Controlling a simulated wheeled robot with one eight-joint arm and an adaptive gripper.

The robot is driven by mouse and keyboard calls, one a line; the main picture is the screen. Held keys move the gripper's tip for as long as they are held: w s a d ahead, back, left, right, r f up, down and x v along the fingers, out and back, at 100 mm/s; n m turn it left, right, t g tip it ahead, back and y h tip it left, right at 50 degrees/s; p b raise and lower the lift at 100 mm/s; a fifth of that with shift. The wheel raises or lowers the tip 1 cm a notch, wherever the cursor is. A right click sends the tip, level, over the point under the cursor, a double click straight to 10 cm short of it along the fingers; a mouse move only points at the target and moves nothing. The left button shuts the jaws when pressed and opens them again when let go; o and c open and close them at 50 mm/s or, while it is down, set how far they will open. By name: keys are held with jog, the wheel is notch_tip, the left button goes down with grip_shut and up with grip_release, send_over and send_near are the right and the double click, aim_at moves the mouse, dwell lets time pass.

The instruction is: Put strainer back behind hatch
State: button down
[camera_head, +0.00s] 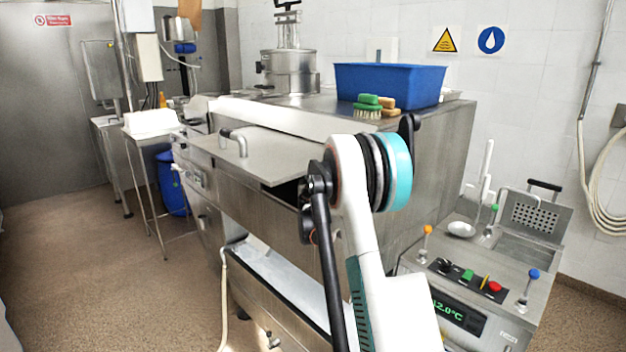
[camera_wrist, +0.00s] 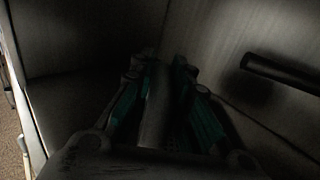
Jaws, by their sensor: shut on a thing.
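The hatch (camera_head: 256,157) is a raised metal flap with a bar handle (camera_head: 240,142) on the front of the steel machine, in the head view. A dark opening shows under its right end, where my arm stands in front. My gripper is hidden in the head view. In the dark wrist view my gripper (camera_wrist: 158,72) is shut on a dark, narrow thing (camera_wrist: 154,112), seemingly part of the strainer. Its full shape, and whether it touches a surface, cannot be told.
In the wrist view, metal walls (camera_wrist: 80,40) surround my gripper, and a black bar (camera_wrist: 284,73) is at the right. A blue tub (camera_head: 388,85) and brushes (camera_head: 368,105) stand on the machine. A perforated basket (camera_head: 535,216) is at the control station on the right.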

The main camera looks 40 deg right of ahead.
jog(key=shift+r, duration=0.15)
jog(key=c, duration=1.5)
grip_release()
jog(key=p+v, duration=0.2)
jog(key=v, duration=1)
jog(key=shift+p, duration=0.4)
